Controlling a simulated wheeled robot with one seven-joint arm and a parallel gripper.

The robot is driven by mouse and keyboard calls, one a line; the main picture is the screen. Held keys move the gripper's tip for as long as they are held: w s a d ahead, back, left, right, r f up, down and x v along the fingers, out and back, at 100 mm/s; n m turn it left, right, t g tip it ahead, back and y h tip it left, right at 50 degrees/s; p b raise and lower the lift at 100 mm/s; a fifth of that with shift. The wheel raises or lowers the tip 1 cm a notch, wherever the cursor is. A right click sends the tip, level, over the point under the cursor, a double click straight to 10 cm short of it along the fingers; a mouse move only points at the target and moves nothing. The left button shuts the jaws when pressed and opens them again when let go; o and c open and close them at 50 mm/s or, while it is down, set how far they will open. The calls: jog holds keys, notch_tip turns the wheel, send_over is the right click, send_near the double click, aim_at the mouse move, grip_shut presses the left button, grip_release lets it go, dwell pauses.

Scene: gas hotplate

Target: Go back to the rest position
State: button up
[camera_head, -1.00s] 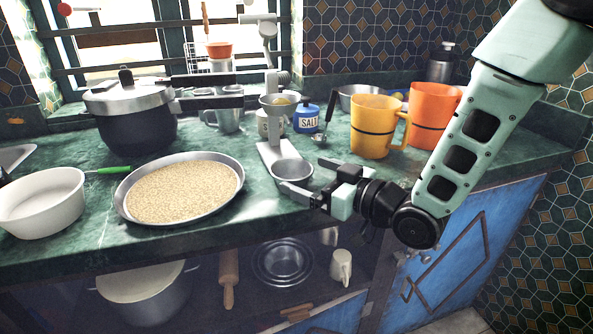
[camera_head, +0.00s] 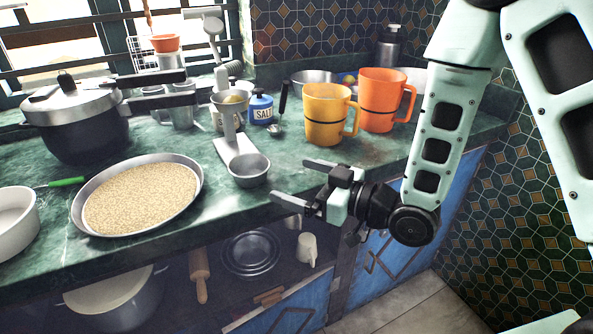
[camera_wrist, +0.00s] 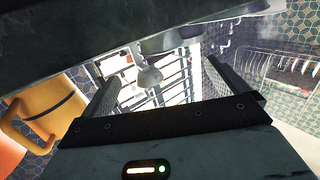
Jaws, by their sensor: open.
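My gripper (camera_head: 298,181) is open and empty in the head view. It hangs in front of the counter's front edge, to the right of a small metal cup (camera_head: 250,170) on a white stand, and apart from it. In the wrist view, the two fingers (camera_wrist: 165,95) are spread with nothing held between them. My arm reaches down from the upper right in the head view.
The green counter (camera_head: 225,222) holds a tray of grain (camera_head: 140,197), a pressure cooker (camera_head: 78,125), a yellow mug (camera_head: 326,115), an orange mug (camera_head: 380,100) and a salt jar (camera_head: 261,108). A shelf below holds pans (camera_head: 250,252). Floor at lower right is clear.

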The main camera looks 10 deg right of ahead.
jog(key=s+d+r+g+h+p, duration=0.1)
jog(key=s+r+g+h+p, duration=0.2)
jog(key=s, duration=0.4)
jog(key=s+d+r+m+g+h+p, duration=0.1)
jog(key=s+r+g+h+p, duration=0.3)
jog(key=s, duration=0.4)
jog(key=s+d+r+m+g+h+p, duration=0.1)
jog(key=s+r+g+h+p, duration=0.3)
jog(key=s, duration=0.4)
notch_tip(320, 180, up, 3)
jog(key=shift+d+f+h+p, duration=0.1)
jog(key=shift+d+h+p, duration=0.35)
jog(key=shift+d+h, duration=0.4)
